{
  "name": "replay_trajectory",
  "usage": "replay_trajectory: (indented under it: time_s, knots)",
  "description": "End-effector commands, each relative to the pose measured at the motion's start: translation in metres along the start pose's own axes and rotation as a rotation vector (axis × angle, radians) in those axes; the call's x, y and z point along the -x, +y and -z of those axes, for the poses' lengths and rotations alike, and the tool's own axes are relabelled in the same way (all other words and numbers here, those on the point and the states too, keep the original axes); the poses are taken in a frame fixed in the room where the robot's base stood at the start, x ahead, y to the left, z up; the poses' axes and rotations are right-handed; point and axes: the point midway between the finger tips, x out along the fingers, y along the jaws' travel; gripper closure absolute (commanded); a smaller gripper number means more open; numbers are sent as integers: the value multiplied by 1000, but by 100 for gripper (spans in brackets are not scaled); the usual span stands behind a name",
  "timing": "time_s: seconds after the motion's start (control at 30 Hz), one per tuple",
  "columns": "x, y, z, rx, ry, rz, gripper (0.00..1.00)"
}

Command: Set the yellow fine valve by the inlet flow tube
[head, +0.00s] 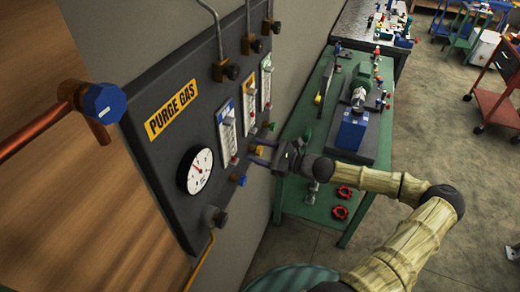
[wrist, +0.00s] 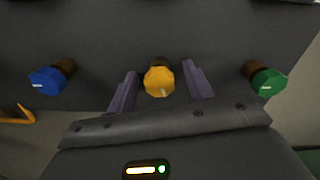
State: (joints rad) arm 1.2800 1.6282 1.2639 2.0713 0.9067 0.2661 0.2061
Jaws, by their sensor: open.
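The yellow fine valve (wrist: 159,81) is a faceted knob on a short brass stem on the dark panel. In the wrist view it sits between the two fingers of my gripper (wrist: 160,92), with a gap on each side. The fingers are open and do not appear to touch it. In the head view my gripper (head: 262,152) is up against the lower right part of the purge gas panel (head: 150,98). Three flow tubes stand above it: one blue-topped (head: 227,132), one yellow-topped (head: 250,108) and one green-topped (head: 266,80). I cannot tell which is the inlet tube.
A blue knob (wrist: 46,80) is left of the yellow one and a green knob (wrist: 265,80) is right of it. A round gauge (head: 200,170) is on the panel. A green bench (head: 300,195) with a pump and red handwheels stands beyond my arm.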

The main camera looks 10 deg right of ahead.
Motion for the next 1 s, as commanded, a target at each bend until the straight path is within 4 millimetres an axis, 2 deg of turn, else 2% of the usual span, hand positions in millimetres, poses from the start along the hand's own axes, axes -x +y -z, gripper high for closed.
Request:
replay_trajectory:
  time_s: [0.17, 0.4, 0.67, 1.0]
  knots:
    - [0, 0, 0, 0, 0, 0, 48]
    - [1, 0, 0, 0, 0, 0, 93]
    - [0, -1, -3, -59, 1, -1, 93]
    - [0, -1, -4, -343, 1, -1, 93]
